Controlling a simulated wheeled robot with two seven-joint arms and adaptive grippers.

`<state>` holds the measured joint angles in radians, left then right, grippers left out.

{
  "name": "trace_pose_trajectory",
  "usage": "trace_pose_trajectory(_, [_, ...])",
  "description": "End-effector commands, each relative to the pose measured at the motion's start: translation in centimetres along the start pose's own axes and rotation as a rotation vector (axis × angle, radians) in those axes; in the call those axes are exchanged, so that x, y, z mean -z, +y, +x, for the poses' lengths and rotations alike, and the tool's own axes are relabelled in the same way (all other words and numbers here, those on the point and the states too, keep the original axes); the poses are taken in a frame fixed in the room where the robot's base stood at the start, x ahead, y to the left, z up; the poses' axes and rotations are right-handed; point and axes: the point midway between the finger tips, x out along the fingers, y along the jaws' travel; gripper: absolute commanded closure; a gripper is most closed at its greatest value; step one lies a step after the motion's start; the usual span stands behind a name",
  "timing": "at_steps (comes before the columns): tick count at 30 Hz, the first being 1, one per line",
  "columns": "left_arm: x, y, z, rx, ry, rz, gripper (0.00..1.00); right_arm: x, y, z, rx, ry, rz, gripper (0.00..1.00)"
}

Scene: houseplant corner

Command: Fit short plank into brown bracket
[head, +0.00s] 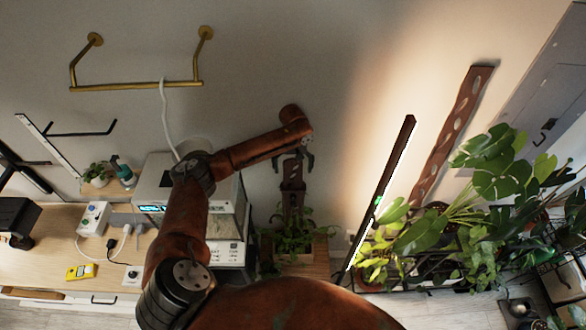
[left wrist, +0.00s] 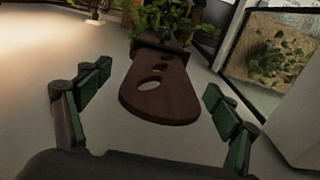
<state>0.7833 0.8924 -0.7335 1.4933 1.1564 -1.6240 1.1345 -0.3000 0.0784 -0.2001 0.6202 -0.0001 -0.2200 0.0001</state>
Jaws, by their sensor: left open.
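The short plank (head: 293,172) is dark brown, with a rounded end and oval holes. It stands upright near the wall above a planter box. In the left wrist view the plank (left wrist: 163,98) points its rounded end towards me. A dark brown crosspiece (left wrist: 165,46), seemingly the brown bracket, crosses it farther back. I cannot tell how well the plank sits in it. My left gripper (head: 292,161) is open and empty at the plank's free end. In the left wrist view its fingers (left wrist: 155,108) are spread on either side of the plank, apart from it. My right gripper is out of view.
A planter box (head: 300,255) with leafy plants is below the plank. A glass tank (left wrist: 270,55) stands close by on the right in the wrist view. A longer holed plank (head: 450,135), a lit bar (head: 385,180) and a large plant (head: 500,170) are on the right.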

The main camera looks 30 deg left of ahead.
Motion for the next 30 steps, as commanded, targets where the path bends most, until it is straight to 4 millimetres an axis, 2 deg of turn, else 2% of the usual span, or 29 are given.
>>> trace_pose_trajectory(5, [0.0, 0.0, -0.6, 0.0, 0.001, 0.0, 0.16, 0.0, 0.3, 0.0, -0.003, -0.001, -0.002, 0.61])
trace_pose_trajectory(15, [0.1, 0.0, -5.8, -0.001, 0.002, 0.0, 0.16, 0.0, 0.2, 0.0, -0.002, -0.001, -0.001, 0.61])
trace_pose_trajectory(18, [0.1, 0.0, -6.8, -0.001, 0.001, 0.001, 0.16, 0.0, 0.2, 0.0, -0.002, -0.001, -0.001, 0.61])
trace_pose_trajectory(30, [0.0, 0.0, -7.5, 0.0, -0.001, 0.0, 0.16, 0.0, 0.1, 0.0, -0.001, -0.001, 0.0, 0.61])
